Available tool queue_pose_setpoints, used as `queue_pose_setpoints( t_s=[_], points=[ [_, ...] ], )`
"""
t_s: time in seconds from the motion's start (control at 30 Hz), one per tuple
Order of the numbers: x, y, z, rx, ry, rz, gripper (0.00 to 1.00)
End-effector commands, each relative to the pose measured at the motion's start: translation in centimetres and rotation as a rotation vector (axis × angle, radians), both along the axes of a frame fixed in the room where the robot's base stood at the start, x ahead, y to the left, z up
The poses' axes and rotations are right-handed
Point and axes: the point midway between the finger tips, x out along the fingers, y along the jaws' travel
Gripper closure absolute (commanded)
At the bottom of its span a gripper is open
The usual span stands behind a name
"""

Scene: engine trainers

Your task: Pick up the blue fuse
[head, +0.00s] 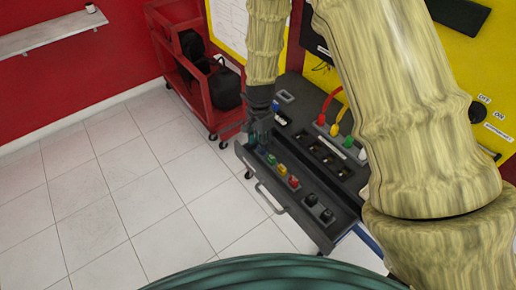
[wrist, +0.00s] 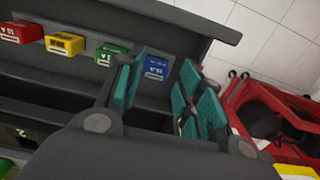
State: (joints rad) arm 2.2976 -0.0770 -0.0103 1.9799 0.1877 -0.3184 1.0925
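The blue fuse (wrist: 156,67) sits in the open drawer (wrist: 190,22), at the end of a row of coloured fuses. In the wrist view it shows between my gripper's teal finger pads, beyond the tips. My gripper (wrist: 163,80) is open, with nothing held between its fingers. In the head view my gripper (head: 258,136) is over the far left end of the drawer, and I cannot make out the blue fuse there. Whether the fingers touch the fuse cannot be told.
A green fuse (wrist: 110,53), a yellow fuse (wrist: 66,43) and a red fuse (wrist: 22,31) line up beside the blue one. Black parts (head: 319,207) lie at the drawer's near end. A red cart (head: 197,85) stands behind. White tiled floor is clear to the left.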

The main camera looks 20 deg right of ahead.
Motion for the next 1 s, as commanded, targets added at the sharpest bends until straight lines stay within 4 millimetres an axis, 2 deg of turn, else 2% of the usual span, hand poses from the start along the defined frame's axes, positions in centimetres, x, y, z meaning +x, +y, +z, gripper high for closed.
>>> queue_pose_setpoints(
  t_s=[0.33,0.7,0.83,1.0],
  points=[
    [0.1,0.0,-3.2,0.0,0.005,-0.003,0.62],
    [0.1,0.0,-3.7,0.0,0.004,-0.002,0.62],
    [0.1,0.0,-3.7,0.0,0.003,-0.002,0.84],
    [0.1,0.0,-3.6,0.0,0.003,-0.002,0.84]
  ],
)
